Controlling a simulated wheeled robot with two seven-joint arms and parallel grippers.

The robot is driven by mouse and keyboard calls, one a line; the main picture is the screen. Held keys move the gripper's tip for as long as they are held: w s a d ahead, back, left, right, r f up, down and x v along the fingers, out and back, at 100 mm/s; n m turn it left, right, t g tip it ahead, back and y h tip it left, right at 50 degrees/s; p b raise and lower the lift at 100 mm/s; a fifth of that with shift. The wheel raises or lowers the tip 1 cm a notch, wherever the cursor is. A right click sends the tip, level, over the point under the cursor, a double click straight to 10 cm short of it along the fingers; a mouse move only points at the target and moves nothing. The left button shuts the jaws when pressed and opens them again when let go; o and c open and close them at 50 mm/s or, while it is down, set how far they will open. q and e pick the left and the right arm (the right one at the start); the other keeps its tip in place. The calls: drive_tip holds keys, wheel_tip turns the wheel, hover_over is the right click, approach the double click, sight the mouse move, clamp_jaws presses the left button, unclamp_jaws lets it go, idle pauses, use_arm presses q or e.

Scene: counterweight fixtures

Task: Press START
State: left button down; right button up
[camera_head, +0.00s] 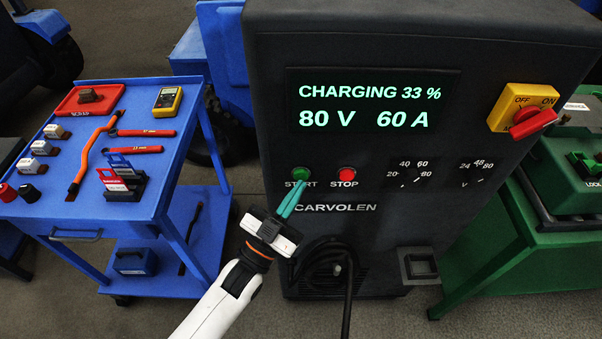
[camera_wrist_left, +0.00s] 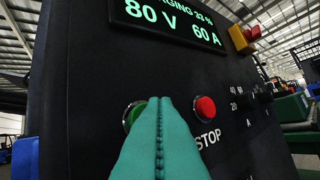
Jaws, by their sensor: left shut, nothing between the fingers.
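The green START button (camera_head: 301,173) sits on the front of the dark charger cabinet (camera_head: 330,250), left of the red STOP button (camera_head: 347,174). The lit display (camera_head: 370,106) reads CHARGING 33 %, 80 V, 60 A. My left gripper (camera_head: 291,200) is shut and empty, its teal fingertips at the lower edge of the START button. My right gripper is not in view.
A yellow switch with a red handle (camera_head: 525,110) is at the cabinet's upper right. Two dials (camera_head: 412,174) sit right of STOP. A black cable (camera_head: 325,265) hangs below. A blue tool cart (camera_head: 180,115) stands left, a green cart (camera_head: 490,240) right.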

use_arm(q)
drive_tip(key=shift+s, duration=0.2)
drive_tip(key=s+p, duration=0.1)
drive_tip(key=s, duration=0.4)
idle(0.5)
idle(0.5)
